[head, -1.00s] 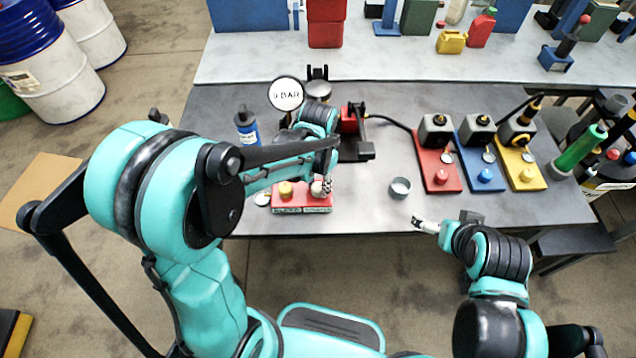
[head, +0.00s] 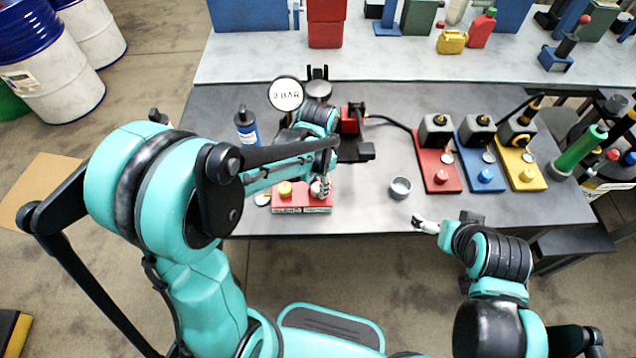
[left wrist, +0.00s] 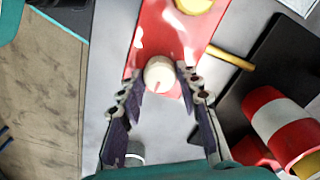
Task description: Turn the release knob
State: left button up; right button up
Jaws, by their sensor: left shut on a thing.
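The release knob, pale cream with a red mark on top, sits on a red base (head: 290,208) near the table's front edge. In the left wrist view the knob (left wrist: 160,74) stands between my fingertips, on the red base (left wrist: 168,35). My left gripper (head: 321,188) comes down over the right end of the base. Its fingers are shut on the knob, one on each side, as the left wrist view (left wrist: 161,82) shows. In the head view the fingers partly hide the knob. My right gripper (head: 426,226) hangs by the table's front edge, away from the base; its finger gap is unclear.
A yellow knob (head: 285,189) is on the same base, left of my gripper. A gauge reading 0 BAR (head: 286,94) stands behind. A small grey cup (head: 400,187) is to the right, then red, blue and yellow stations (head: 437,175). A blue bottle (head: 246,127) stands at left.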

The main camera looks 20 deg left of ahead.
aim_at(318, 187)
pick_arm(q)
jog(key=o, duration=1.1)
jog(key=shift+o, duration=0.2)
notch_tip(318, 187, up, 12)
jog(key=s+a+f+n+t, duration=0.1)
jog(key=s+a+n+t, duration=0.4)
jog(key=s, duration=0.5)
jog(key=shift+f+n+t+b, duration=0.2)
jog(key=shift+n+t+b, duration=0.25)
jog(key=shift+n+t, duration=0.9)
jog(key=shift+n+g, duration=0.25)
